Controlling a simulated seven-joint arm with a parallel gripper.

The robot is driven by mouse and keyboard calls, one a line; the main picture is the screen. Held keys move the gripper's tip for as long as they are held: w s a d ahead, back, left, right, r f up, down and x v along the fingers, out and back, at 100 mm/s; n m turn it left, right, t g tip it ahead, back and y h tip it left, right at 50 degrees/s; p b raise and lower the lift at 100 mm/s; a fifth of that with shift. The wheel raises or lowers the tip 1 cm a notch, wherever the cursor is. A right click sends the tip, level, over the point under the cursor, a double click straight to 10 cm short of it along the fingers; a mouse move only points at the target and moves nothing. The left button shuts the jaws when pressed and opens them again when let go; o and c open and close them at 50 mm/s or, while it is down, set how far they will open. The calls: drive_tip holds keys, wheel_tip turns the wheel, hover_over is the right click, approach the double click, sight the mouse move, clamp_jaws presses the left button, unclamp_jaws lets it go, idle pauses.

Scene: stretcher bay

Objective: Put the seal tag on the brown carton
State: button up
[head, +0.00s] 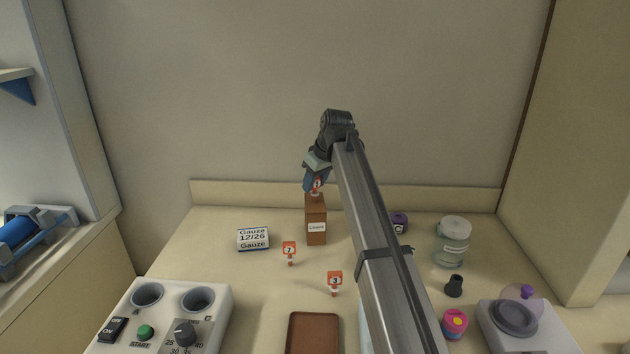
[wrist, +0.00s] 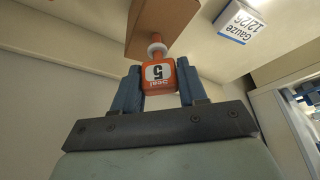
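The brown carton (head: 316,225), labelled "Linen", stands upright near the back of the counter. Part of it shows at the top of the wrist view (wrist: 160,22). My gripper (head: 316,182) is above the carton, its blue fingers on both sides of an orange seal tag (wrist: 159,74) marked "Seal 5" in the wrist view. The fingers look closed against the tag's sides. The tag's white foot (wrist: 157,48) is at the carton's top; I cannot tell whether it touches or hovers slightly.
Two other orange tags (head: 289,248) (head: 335,280) stand in front of the carton. A gauze box (head: 253,239) is left of it. A brown tray (head: 313,335) lies at the front. A jar (head: 452,241) and a purple-topped item (head: 399,222) stand right, beyond my arm.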

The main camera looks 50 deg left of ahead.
drive_tip(key=o, duration=0.4)
drive_tip(key=shift+o, duration=0.2)
drive_tip(key=v, duration=1.2)
drive_tip(key=shift+r, duration=0.15)
